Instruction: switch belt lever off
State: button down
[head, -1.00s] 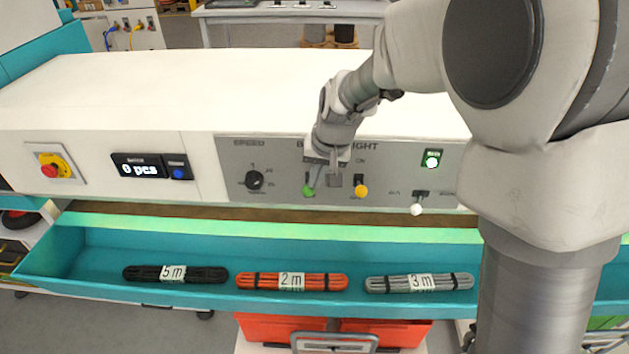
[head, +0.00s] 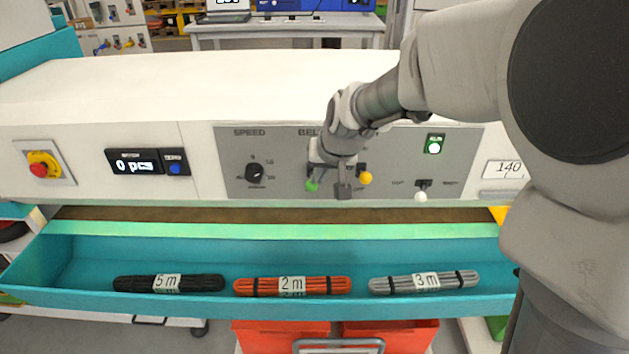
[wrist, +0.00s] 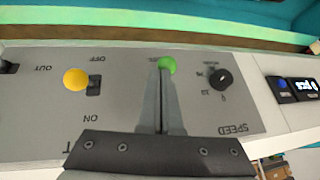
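The belt lever has a green knob (head: 312,186) and sits under the partly covered BEL… heading on the grey panel (head: 285,190). Its knob points downward, and my wrist hides its slot. In the wrist view the green knob (wrist: 167,64) is right at my fingertips, beside a partly hidden label; I cannot tell whether they touch. My gripper (head: 343,191) is in front of the panel, just right of the green knob in the head view. In the wrist view my gripper (wrist: 161,75) has its fingers together, with nothing seen between them.
A yellow-knobbed lever (head: 365,178) stands close to the right of my gripper, at its OFF end. A speed dial (head: 254,173) is to the left, a white-knobbed lever (head: 421,196) farther right. A teal tray (head: 90,250) with cable bundles lies below.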

jog(key=f+t+b, duration=0.1)
jog(key=b, duration=0.1)
jog(key=f+t+b, duration=0.1)
jog(key=b, duration=0.1)
jog(key=shift+s+b, duration=0.35)
jog(key=shift+s, duration=0.05)
jog(key=shift+r, duration=0.15)
jog(key=shift+r+p, duration=0.6)
jog(key=shift+r, duration=0.1)
